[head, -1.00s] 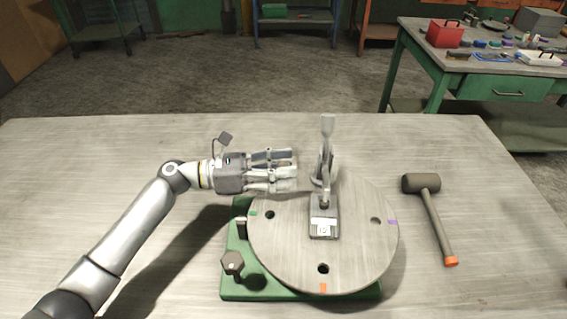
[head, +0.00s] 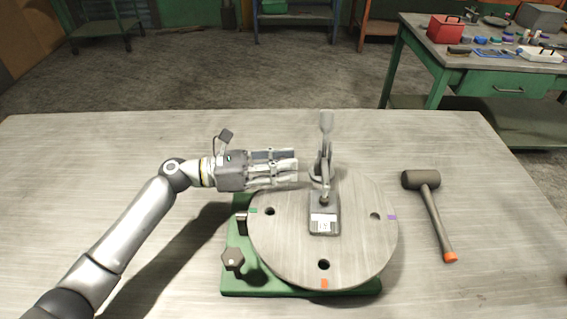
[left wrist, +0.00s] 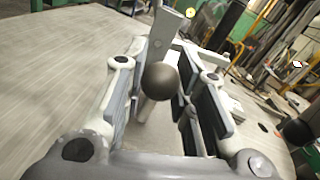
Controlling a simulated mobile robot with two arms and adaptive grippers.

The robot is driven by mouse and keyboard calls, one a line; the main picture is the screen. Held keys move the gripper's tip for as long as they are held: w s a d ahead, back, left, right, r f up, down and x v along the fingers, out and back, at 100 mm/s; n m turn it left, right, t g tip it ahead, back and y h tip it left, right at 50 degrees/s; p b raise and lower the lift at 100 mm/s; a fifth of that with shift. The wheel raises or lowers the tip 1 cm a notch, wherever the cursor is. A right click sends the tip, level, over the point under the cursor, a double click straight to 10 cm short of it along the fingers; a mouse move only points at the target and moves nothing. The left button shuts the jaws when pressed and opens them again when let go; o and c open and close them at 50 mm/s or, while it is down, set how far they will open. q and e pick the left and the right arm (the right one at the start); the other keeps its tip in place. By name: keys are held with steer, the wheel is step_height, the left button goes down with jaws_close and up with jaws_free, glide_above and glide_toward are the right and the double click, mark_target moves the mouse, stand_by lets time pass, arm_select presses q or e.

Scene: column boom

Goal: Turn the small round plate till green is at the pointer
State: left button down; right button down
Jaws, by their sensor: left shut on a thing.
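The round grey plate (head: 362,255) sits on a green base (head: 300,292). It has several dark holes, a green mark (head: 253,211) at its left rim, an orange mark (head: 324,284) at its front and a purple mark (head: 392,217) at its right. A small dark upright block (head: 241,222), perhaps the pointer, stands just left of the rim, slightly nearer than green. My left gripper (head: 296,166) is over the plate's far left edge. My right gripper is not in view.
A metal clamp with an upright lever (head: 325,145) stands on the plate, close right of my left fingertips. A dark hexagonal knob (head: 233,258) is on the base's front left. A mallet (head: 432,208) lies right of the plate. The table's left side is clear.

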arm_select(q)
steer(key=shift+s+a+n+t, duration=0.3)
steer(key=shift+s+n+t, duration=0.1)
steer(key=shift+t, duration=0.2)
steer(key=shift+w, duration=0.1)
steer(key=c, duration=1.1)
jaws_free()
steer(key=shift+c, duration=0.2)
steer(key=s+a, duration=0.2)
steer(key=a, duration=1)
steer(key=shift+s, duration=0.2)
steer(key=shift+d, duration=0.1)
